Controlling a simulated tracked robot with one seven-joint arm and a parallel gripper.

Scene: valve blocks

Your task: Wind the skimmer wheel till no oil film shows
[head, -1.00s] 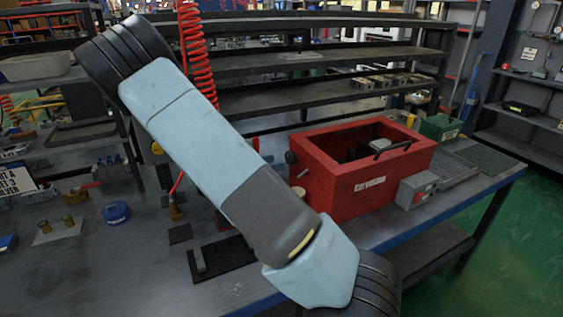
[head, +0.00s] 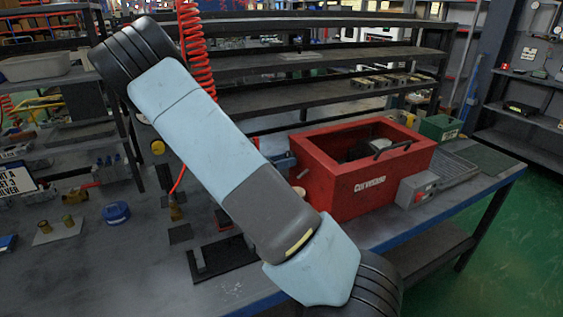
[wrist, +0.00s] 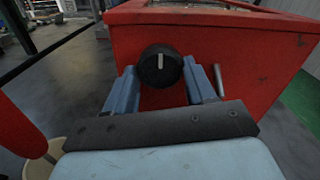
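The red tank (head: 375,190) stands on the bench at right of centre, with a dark part (head: 362,150) inside its open top. A round black knob (wrist: 160,66) with a pale line mark sits on its end wall in the wrist view. The mark is about upright. My gripper (wrist: 160,72) is open, with one blue finger on each side of the knob and gaps showing. I cannot tell whether the fingers reach over it. In the head view my gripper (head: 286,161) hides the knob. The oil surface cannot be made out.
A metal pin (wrist: 218,80) sticks out right of the knob, close to my right finger. A grey switch box (head: 417,190) is on the tank's front right. A green box (head: 440,128) and a grating (head: 455,168) lie beyond. A red coiled hose (head: 195,55) hangs behind my arm.

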